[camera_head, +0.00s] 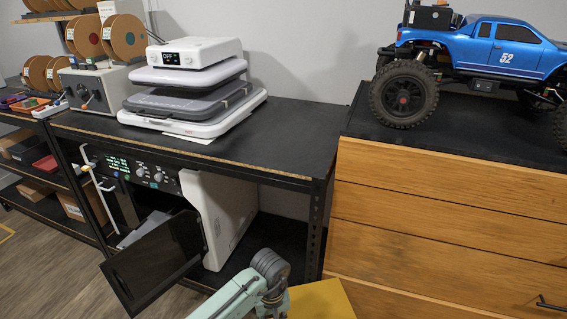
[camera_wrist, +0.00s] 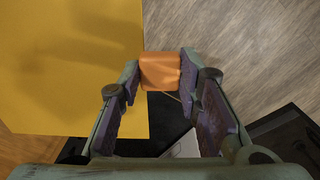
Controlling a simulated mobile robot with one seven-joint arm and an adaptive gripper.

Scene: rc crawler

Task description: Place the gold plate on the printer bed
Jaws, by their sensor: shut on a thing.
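The flat gold plate (camera_head: 322,300) shows at the bottom of the head view, beside my arm. In the wrist view the gold plate (camera_wrist: 70,60) fills the upper left. My gripper (camera_wrist: 160,76) is shut on an orange block-like piece at the plate's right edge, which looks like a tab of the plate. Whether the two are joined is not clear. The printer (camera_head: 225,212) stands on the low shelf under the dark table, with its dark door (camera_head: 150,265) swung open toward the front. The printer bed cannot be made out in either view.
The open door and the table leg (camera_head: 314,230) flank the space before the printer. A wooden drawer cabinet (camera_head: 440,220) stands right, bearing a blue toy truck (camera_head: 490,48). A white stacked device (camera_head: 195,85) sits on the table. Wooden floor is clear at lower left.

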